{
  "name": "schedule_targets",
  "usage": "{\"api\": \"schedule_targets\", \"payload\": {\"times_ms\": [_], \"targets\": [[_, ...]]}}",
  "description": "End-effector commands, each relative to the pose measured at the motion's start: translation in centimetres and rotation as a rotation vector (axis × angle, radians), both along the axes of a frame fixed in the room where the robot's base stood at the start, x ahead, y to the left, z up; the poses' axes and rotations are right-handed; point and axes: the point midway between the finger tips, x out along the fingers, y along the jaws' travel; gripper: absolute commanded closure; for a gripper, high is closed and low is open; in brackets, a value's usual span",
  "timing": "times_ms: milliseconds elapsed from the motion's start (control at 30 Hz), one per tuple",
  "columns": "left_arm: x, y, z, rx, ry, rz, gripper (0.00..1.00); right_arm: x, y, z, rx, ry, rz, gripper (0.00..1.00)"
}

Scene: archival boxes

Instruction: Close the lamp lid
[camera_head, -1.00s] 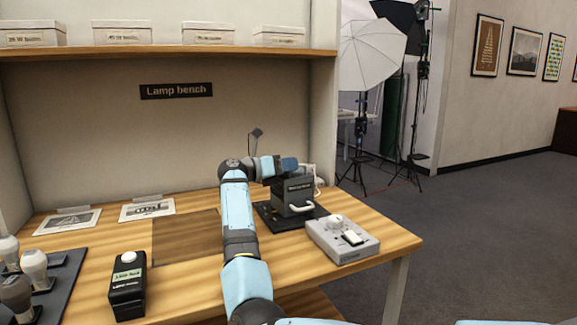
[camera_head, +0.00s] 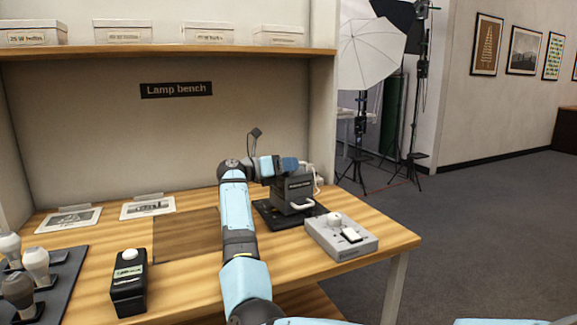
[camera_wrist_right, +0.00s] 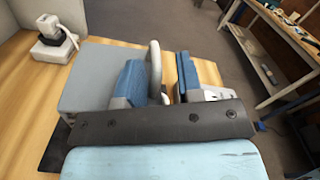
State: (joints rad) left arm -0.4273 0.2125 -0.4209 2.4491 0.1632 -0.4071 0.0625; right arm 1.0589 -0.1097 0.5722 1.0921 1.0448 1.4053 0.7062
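The lamp housing (camera_head: 293,187) is a dark grey box with a label, on a black base plate (camera_head: 268,213) at the right of the bench. A pale handle (camera_head: 302,205) sticks out low on its front. My right gripper (camera_head: 290,164) is at the top of the housing. In the right wrist view its two blue fingers (camera_wrist_right: 158,64) are apart, with the curved handle (camera_wrist_right: 155,72) showing in the gap and the grey housing (camera_wrist_right: 92,72) at the left. I cannot tell whether a finger touches the handle, or how far the lid is open. My left gripper is out of view.
A grey control box (camera_head: 341,240) with a white knob and switch stands in front of the housing. A black box with a white button (camera_head: 128,285) and several bulbs on a dark mat (camera_head: 68,272) are at the left. Two picture cards lie behind. A shelf (camera_head: 170,54) runs overhead.

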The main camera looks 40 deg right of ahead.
Motion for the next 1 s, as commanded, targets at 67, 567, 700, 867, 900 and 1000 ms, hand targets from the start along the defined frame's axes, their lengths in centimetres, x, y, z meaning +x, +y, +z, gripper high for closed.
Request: {"api": "schedule_targets", "payload": {"times_ms": [67, 567, 700, 867, 900, 1000], "targets": [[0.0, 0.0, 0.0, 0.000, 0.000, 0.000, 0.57, 0.1, 0.1, -0.6, 0.007, 0.006, 0.002, 0.64], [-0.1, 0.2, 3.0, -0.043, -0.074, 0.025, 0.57, 2.6, 8.6, -0.3, 0.008, 0.009, 0.008, 0.64], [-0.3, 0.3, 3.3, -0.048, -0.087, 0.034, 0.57, 3.3, 11.0, 0.0, 0.004, 0.004, 0.005, 0.64], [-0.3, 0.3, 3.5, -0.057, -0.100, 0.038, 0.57, 3.8, 12.8, 0.1, 0.002, 0.002, 0.003, 0.64], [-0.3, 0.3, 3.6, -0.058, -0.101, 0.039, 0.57, 3.8, 13.0, 0.1, 0.001, 0.001, 0.002, 0.64], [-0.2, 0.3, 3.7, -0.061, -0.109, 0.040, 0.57, 3.9, 13.4, 0.1, 0.000, -0.001, 0.000, 0.64]]}}
